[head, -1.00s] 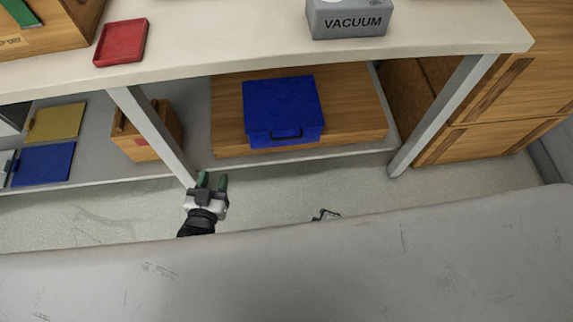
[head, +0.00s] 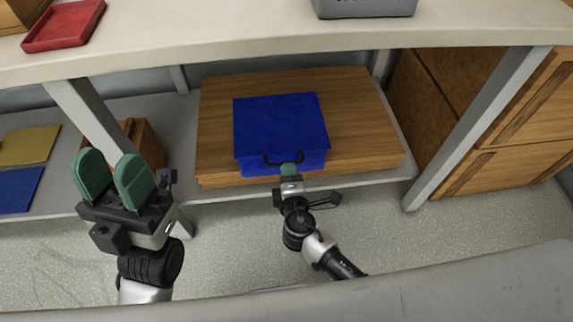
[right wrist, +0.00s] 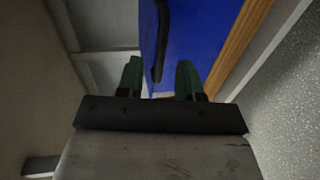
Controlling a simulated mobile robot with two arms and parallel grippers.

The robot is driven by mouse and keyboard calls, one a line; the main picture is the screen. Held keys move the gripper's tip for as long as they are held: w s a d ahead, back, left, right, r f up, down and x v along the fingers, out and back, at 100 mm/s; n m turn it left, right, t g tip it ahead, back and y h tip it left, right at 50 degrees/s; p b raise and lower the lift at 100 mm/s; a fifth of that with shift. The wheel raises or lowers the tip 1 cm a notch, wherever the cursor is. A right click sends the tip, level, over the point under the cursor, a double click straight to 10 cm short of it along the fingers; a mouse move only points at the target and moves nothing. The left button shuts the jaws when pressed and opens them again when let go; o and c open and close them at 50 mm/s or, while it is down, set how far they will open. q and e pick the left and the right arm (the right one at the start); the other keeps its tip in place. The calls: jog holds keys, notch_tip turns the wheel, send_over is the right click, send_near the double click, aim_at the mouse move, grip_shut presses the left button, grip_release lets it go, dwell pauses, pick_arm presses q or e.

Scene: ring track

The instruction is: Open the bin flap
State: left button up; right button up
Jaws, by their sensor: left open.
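The blue bin (head: 281,120) with its flap closed sits on a wooden board on the low shelf. A black handle (head: 284,160) is on its front. My right gripper (head: 289,170) is just in front of the handle. In the right wrist view, its green fingers (right wrist: 159,80) are apart, with the black handle (right wrist: 158,45) lined up between and beyond them; whether they touch it I cannot tell. The blue bin (right wrist: 195,35) fills the upper middle there. My left gripper (head: 112,180) is open and empty, raised at the left, away from the bin.
The white tabletop (head: 230,50) overhangs the shelf. Its grey legs (head: 470,130) stand left and right of the bin. The wooden board (head: 365,120) extends past the bin. A wooden box (head: 145,145) is behind my left gripper. Wooden drawers (head: 500,165) stand at the right.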

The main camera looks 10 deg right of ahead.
jog(key=b+x, duration=0.1)
jog(key=x, duration=0.4)
grip_shut()
